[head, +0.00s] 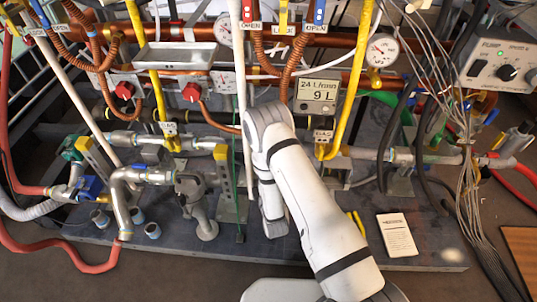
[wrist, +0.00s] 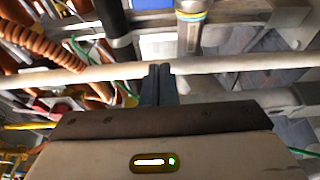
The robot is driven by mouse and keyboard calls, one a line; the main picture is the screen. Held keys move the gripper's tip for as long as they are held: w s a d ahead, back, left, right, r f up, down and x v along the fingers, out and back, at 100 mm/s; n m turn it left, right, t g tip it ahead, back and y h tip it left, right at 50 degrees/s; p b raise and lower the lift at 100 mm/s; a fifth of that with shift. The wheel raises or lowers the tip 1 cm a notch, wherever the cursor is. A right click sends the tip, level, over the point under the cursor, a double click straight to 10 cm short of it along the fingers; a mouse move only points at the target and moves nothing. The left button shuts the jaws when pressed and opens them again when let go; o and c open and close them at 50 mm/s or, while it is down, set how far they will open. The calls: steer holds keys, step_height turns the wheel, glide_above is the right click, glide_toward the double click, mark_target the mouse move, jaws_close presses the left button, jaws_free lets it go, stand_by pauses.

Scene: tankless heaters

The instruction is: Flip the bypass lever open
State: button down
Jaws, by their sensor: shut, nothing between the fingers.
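I cannot read which lever is the bypass lever. My gripper (wrist: 156,72) shows in the wrist view with its two dark fingers together and nothing between them. The fingertips are at a pale pipe (wrist: 90,72) that crosses the view; I cannot tell whether they touch it. In the head view my arm hides the gripper.
Copper pipes (head: 330,48), yellow pipes (head: 357,75) and a white upright pipe (head: 239,60) crowd the area around my arm. Loose grey cables (head: 462,150) hang at right. A white card (head: 397,234) lies on the dark base (head: 430,245).

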steer(key=w+d+b, duration=0.1)
steer(key=w+b, duration=0.2)
steer(key=w, duration=0.6)
steer(key=shift+w, duration=0.2)
